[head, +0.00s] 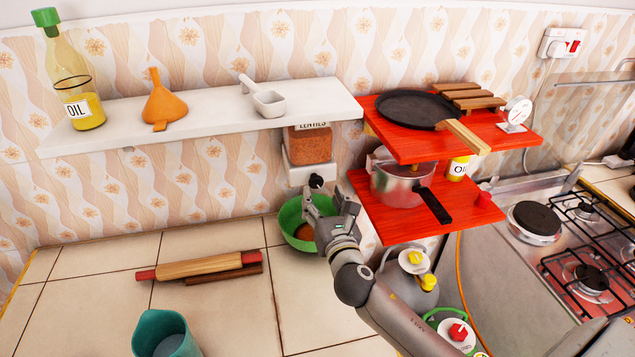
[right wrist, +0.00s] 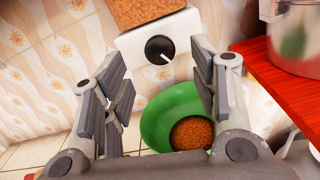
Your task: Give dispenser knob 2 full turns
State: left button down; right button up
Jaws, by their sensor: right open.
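The lentil dispenser (head: 310,146) is mounted on the wall under the white shelf, with orange lentils in its clear box. Its black knob (head: 316,181) is on the white front; it also shows in the right wrist view (right wrist: 159,49), with a white pointer line toward the lower right. My right gripper (head: 322,203) is open and empty just in front of and below the knob, not touching it. In the right wrist view the knob lies beyond the gap between the fingers (right wrist: 160,85). A green bowl (head: 296,222) with lentils in it sits below the dispenser. My left gripper is not in view.
Red shelves (head: 385,228) with a pot (head: 395,188) and a pan (head: 410,108) stand close right of my gripper. The white shelf (head: 215,112) runs above. A rolling pin (head: 200,265) and teal jug (head: 165,330) are on the left counter.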

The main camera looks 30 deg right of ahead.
aim_at(317, 184)
jog(key=shift+p+x, duration=0.4)
jog(key=shift+x, duration=2.5)
jog(key=shift+c, duration=0.2)
jog(key=c, duration=1)
